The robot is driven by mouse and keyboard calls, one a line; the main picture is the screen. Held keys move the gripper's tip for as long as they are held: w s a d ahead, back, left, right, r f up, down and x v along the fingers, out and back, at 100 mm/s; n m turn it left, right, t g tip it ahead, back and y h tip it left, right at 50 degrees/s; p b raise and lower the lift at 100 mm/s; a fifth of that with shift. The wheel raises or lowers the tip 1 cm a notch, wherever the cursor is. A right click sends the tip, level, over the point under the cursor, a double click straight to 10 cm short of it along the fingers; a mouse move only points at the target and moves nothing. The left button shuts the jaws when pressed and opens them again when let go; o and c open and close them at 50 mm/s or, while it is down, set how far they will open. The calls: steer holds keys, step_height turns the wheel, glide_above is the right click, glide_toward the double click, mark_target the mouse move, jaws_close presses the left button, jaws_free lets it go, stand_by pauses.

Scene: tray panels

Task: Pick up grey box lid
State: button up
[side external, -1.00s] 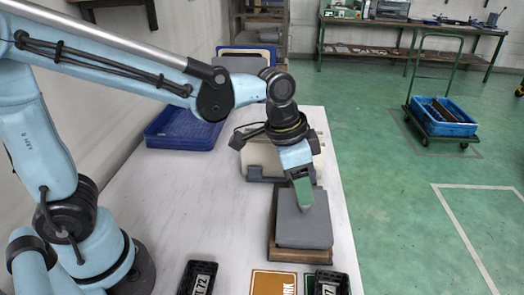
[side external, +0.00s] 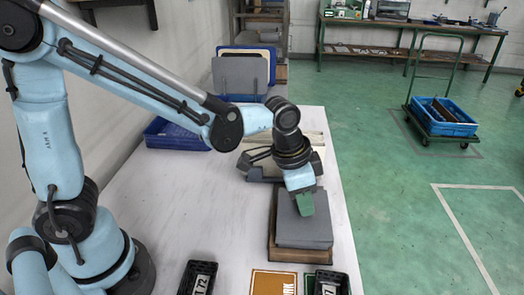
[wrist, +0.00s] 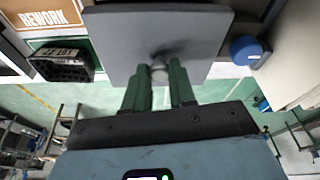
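The grey box lid (side external: 303,231) is a flat grey panel lying on a brown base in the side external view. It fills the upper middle of the wrist view (wrist: 196,30), with a small round grey knob (wrist: 158,72) on it. My gripper (side external: 307,212) is over the lid and points down. In the wrist view its two green fingers (wrist: 160,67) are apart, one on each side of the knob, with small gaps showing. In the side external view the knob is hidden by the gripper.
A brown REWORK panel (side external: 273,284) and black labelled trays (side external: 199,279) (side external: 331,283) lie at the near end of the white table. A cream box (side external: 250,143) stands behind my gripper. A blue tray (side external: 177,134) is at the back left. The table's right edge is close to the lid.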

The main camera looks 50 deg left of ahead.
jaws_close()
steer(key=shift+r, duration=0.7)
steer(key=r, duration=0.2)
steer(key=s+r, duration=0.1)
steer(key=shift+d+r, duration=0.15)
steer(key=shift+d, duration=0.25)
steer(key=s+d+r, duration=0.6)
steer(key=s+r, duration=0.2)
steer(key=r, duration=0.1)
steer(key=shift+d+r, duration=0.3)
steer(key=shift+r, duration=0.1)
steer(key=shift+a, duration=0.1)
